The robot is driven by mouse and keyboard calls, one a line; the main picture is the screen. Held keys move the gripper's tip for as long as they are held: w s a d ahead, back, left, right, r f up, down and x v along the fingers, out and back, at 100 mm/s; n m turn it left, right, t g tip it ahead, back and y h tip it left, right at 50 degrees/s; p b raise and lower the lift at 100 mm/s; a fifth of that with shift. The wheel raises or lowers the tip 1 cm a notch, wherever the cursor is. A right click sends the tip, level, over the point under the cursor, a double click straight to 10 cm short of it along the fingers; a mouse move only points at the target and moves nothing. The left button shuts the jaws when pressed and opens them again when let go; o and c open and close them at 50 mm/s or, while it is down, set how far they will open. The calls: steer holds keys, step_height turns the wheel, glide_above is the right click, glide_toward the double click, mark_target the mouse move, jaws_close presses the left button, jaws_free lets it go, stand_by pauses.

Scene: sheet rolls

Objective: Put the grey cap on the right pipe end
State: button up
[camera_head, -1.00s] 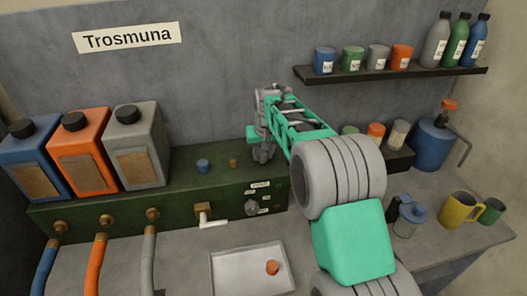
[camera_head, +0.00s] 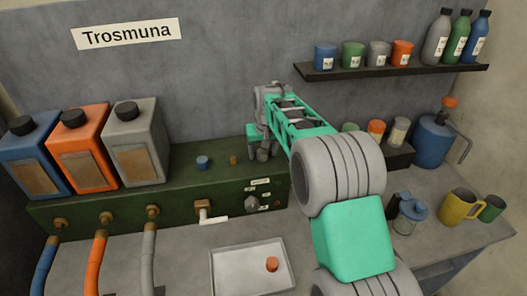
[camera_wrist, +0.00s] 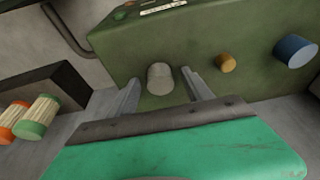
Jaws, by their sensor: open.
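The grey cap (camera_wrist: 160,78) stands upright on top of the green box, at the right pipe end; it covers whatever is beneath it. In the head view it shows only in part below my gripper (camera_head: 262,140). In the wrist view my gripper (camera_wrist: 160,84) is open, with one finger on each side of the cap in the picture and gaps between. The head view suggests the fingers are above or around its top; I cannot tell exactly.
A blue cap (camera_head: 203,163) sits on the left end, and the middle brass pipe end (camera_head: 233,161) is bare. An orange cap (camera_head: 272,264) lies in the white tray (camera_head: 222,284).

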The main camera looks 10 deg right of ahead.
steer(key=b+v, duration=0.1)
steer(key=v, duration=0.7)
steer(key=shift+b, duration=0.35)
steer(key=shift+f, duration=0.15)
steer(key=s+r, duration=0.2)
steer(key=s, duration=1.1)
steer(key=s+f, duration=0.3)
steer(key=s, duration=0.5)
steer(key=s+f, duration=0.3)
steer(key=s, duration=0.5)
steer(key=shift+f+t, duration=0.3)
